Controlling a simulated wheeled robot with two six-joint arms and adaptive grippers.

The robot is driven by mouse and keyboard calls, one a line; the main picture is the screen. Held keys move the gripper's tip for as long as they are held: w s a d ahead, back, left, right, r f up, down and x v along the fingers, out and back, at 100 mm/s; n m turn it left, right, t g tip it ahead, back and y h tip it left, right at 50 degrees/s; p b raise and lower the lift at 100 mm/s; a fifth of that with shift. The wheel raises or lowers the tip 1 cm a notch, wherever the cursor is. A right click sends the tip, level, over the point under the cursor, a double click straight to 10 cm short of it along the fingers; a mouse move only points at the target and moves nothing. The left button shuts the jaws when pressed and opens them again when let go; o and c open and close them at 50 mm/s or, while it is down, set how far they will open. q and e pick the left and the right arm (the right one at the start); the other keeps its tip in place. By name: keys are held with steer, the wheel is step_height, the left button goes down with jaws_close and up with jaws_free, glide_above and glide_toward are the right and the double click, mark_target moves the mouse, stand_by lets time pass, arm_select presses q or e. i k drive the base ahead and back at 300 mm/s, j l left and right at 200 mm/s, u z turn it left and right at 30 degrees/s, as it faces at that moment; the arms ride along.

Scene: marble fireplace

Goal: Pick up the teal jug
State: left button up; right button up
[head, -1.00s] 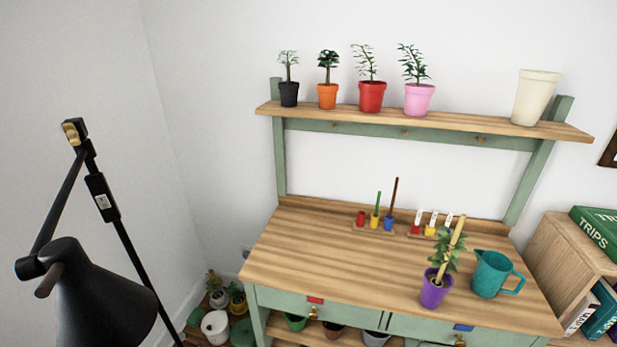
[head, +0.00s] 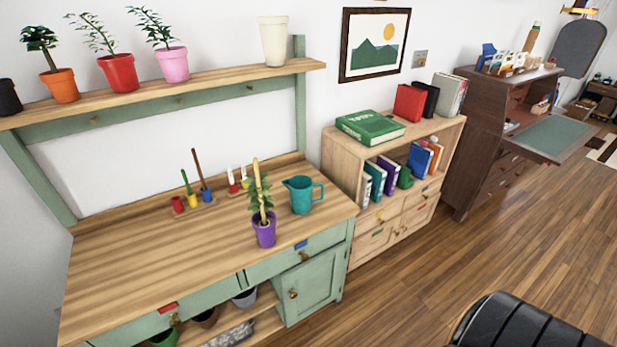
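The teal jug (head: 301,196) stands upright on the wooden top of the green potting bench (head: 150,262), near its right end. Its handle points right and its spout points left. A purple pot with a plant (head: 264,232) stands just in front and to the left of the jug, and the two look apart. Neither of my grippers shows in the head view.
Small coloured pots with tools (head: 192,200) stand at the back of the bench. The shelf above (head: 210,80) holds several potted plants. A bookcase (head: 340,155) stands right of the bench. A black padded seat (head: 520,325) is at the lower right. Wooden floor (head: 420,270) lies open between.

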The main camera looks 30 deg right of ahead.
mark_target(300, 187)
steer(key=z, duration=1)
steer(key=i+j+u, duration=0.1)
steer(key=i+j, duration=0.25)
steer(key=j, duration=0.2)
steer(key=i+j+u, duration=0.1)
steer(key=i+j, duration=0.3)
steer(key=j, duration=0.15)
